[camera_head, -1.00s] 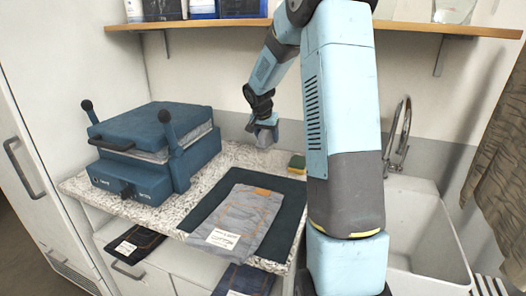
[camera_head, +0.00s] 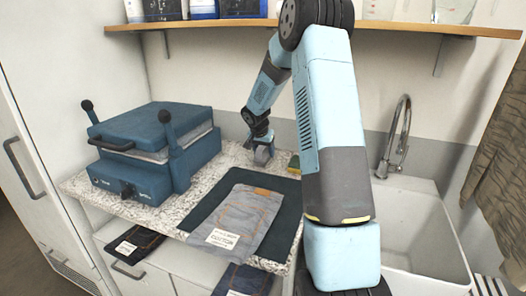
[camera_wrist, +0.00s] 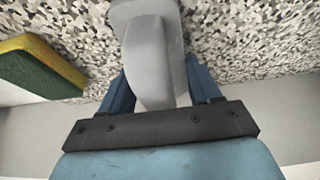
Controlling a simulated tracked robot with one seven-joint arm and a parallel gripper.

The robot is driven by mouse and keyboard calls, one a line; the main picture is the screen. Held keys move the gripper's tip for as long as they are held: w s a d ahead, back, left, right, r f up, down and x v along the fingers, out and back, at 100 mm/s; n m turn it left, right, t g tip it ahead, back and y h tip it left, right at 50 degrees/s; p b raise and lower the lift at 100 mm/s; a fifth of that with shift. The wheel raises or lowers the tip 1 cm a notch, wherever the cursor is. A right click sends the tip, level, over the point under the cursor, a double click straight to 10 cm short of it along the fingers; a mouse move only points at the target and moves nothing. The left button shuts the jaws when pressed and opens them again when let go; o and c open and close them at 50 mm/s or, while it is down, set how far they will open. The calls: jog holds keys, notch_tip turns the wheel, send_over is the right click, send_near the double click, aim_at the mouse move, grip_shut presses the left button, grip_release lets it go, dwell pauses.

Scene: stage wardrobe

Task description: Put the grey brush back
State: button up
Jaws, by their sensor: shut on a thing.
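The grey brush (camera_wrist: 152,55) is between the blue fingers of my gripper (camera_wrist: 160,88) in the wrist view. My gripper is shut on it. In the head view my gripper (camera_head: 262,143) is low over the back of the speckled counter (camera_head: 222,165), with the grey brush (camera_head: 262,155) below it at the counter. I cannot tell whether the brush touches the counter top.
A yellow and green sponge (camera_wrist: 40,68) lies beside the brush; it also shows in the head view (camera_head: 294,163). Folded jeans (camera_head: 240,220) lie on a dark mat (camera_head: 212,208) in front. A blue press (camera_head: 155,150) stands left, a sink (camera_head: 420,235) right, a shelf (camera_head: 400,28) above.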

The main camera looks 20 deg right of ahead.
jog(key=o, duration=1.1)
jog(key=shift+o, duration=0.2)
